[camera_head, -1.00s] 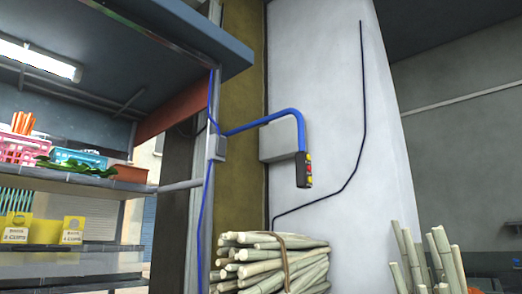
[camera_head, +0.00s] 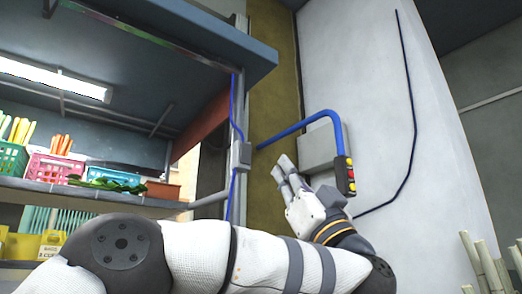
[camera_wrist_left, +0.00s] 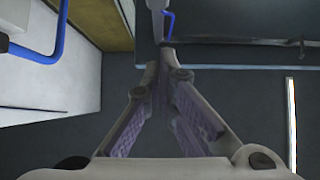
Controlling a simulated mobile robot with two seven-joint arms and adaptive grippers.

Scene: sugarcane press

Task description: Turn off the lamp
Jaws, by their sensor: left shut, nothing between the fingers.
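The lamp (camera_head: 55,80) is a lit white tube under the stall roof at upper left; a bright strip of it shows at the right of the left wrist view (camera_wrist_left: 291,120). A small grey box (camera_head: 241,153) with blue cable sits on the stall's post. A dark control box (camera_head: 345,175) with red and yellow buttons hangs from a blue pipe (camera_head: 305,125). My left gripper (camera_head: 281,165) is shut and empty, raised between the grey box and the control box, its fingers pointing up and left. Its fingers (camera_wrist_left: 161,75) also show in the wrist view. My right gripper is out of view.
The stall shelf (camera_head: 60,192) holds coloured baskets (camera_head: 55,168) and green leaves. A grey wall box (camera_head: 318,150) is behind my left gripper. Pale canes (camera_head: 488,265) stand at lower right. The space left of the gripper, before the post, looks free.

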